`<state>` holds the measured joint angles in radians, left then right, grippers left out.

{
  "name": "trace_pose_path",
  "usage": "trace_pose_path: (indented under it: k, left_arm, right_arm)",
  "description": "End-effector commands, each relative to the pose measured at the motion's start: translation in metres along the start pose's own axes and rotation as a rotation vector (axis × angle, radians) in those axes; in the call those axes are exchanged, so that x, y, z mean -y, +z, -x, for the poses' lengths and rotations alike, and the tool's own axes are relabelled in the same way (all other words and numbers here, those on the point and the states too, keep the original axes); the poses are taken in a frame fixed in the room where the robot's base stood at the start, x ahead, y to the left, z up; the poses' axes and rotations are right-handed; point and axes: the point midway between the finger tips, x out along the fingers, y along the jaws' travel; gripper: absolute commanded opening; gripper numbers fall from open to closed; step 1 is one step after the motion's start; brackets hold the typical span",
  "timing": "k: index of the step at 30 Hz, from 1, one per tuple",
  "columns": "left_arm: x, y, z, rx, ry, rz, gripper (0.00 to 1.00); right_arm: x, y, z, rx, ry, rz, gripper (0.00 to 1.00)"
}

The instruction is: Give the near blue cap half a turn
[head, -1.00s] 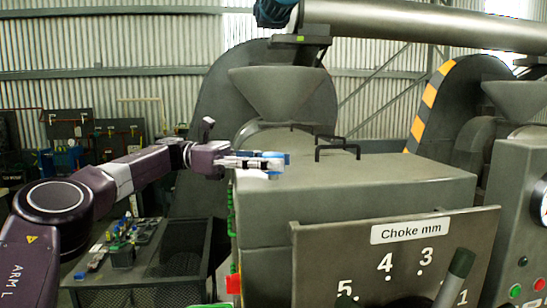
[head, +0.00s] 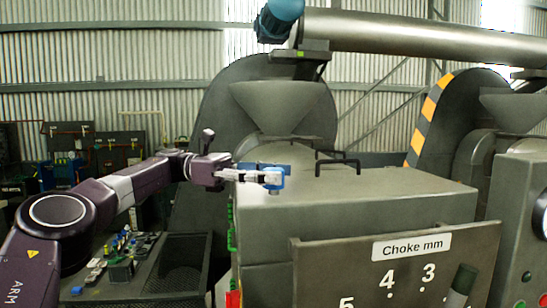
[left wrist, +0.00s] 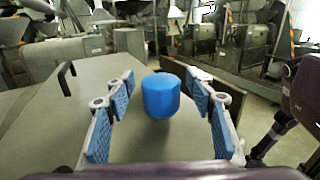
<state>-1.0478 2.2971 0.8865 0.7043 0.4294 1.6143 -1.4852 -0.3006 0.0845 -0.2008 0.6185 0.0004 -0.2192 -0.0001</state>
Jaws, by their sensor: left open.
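The near blue cap (left wrist: 161,95) is a short, smooth blue cylinder standing above the grey top of the machine housing. In the left wrist view it stands between the two spread fingers of my left gripper (left wrist: 160,108), with a gap on both sides. The fingers are white with blue textured pads. In the head view my left gripper (head: 262,174) reaches in from the left over the housing's left edge. The cap (head: 274,178) shows at its fingertips, partly hidden by the near finger. My right gripper is in neither view.
The grey housing (head: 380,190) has a black handle (head: 338,163) on top, behind and right of the cap. A hopper (head: 280,100) rises behind. A sloped "Choke mm" panel (head: 400,265) stands in front. A dark bench with small parts (head: 165,265) is at lower left.

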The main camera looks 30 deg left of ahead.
Motion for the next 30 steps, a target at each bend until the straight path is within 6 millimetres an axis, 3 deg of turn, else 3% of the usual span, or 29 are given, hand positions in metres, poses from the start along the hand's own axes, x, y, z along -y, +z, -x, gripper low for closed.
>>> trace_pose_path:
  k: [7,13,30]
  left_arm:
    - [0.000,0.044,-0.001,-0.001,0.002,-0.005,0.50]
    - [-0.001,0.071,-0.001,0.000,0.002,-0.005,0.50]
    - [0.000,0.092,0.000,0.002,0.002,-0.001,0.50]
  right_arm:
    - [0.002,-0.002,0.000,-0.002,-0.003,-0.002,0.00]
    - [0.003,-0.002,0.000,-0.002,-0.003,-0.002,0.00]
    - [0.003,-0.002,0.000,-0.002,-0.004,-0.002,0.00]
